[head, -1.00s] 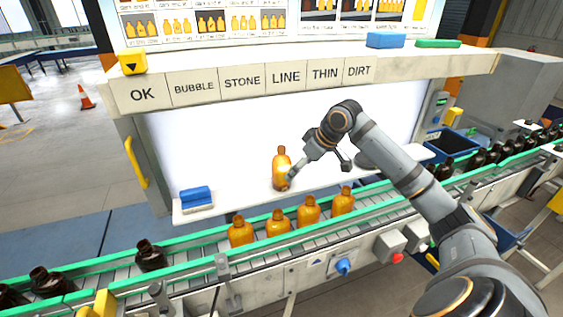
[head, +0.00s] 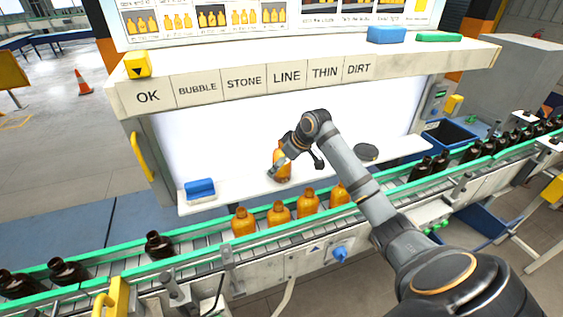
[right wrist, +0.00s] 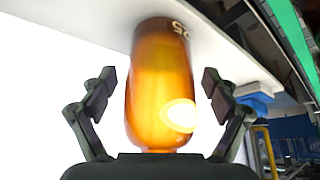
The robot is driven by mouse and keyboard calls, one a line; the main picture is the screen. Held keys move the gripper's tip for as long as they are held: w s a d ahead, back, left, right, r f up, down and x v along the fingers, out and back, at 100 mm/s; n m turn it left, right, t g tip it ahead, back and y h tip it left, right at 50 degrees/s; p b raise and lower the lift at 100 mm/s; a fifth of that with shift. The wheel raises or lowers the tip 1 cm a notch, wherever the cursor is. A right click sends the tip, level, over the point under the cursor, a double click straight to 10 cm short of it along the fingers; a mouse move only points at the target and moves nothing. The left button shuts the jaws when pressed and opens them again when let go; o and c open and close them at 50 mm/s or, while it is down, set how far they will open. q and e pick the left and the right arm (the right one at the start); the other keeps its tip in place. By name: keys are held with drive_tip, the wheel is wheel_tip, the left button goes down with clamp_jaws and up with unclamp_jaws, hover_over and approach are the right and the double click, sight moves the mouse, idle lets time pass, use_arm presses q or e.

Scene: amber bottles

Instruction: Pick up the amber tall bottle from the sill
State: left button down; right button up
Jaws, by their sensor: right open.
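The amber tall bottle (head: 283,166) stands upright on the white sill (head: 240,190) in front of the lit panel. In the right wrist view the bottle (right wrist: 160,85) fills the middle, between the two fingers. My right gripper (head: 279,167) is at the bottle in the head view and partly covers it. In the right wrist view my right gripper (right wrist: 160,95) is open, with a finger on each side of the bottle and a visible gap at each finger. My left gripper is not in view.
A conveyor (head: 330,207) runs below the sill, carrying several amber bottles (head: 279,213) and dark bottles (head: 158,245). A blue block (head: 200,187) lies at the sill's left end. A dark round disc (head: 366,152) lies on the sill to the right. A labelled shelf (head: 300,73) overhangs the sill.

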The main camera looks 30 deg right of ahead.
drive_tip(key=shift+s, duration=0.15)
drive_tip(key=c, duration=1.4)
drive_tip(key=shift+r, duration=0.1)
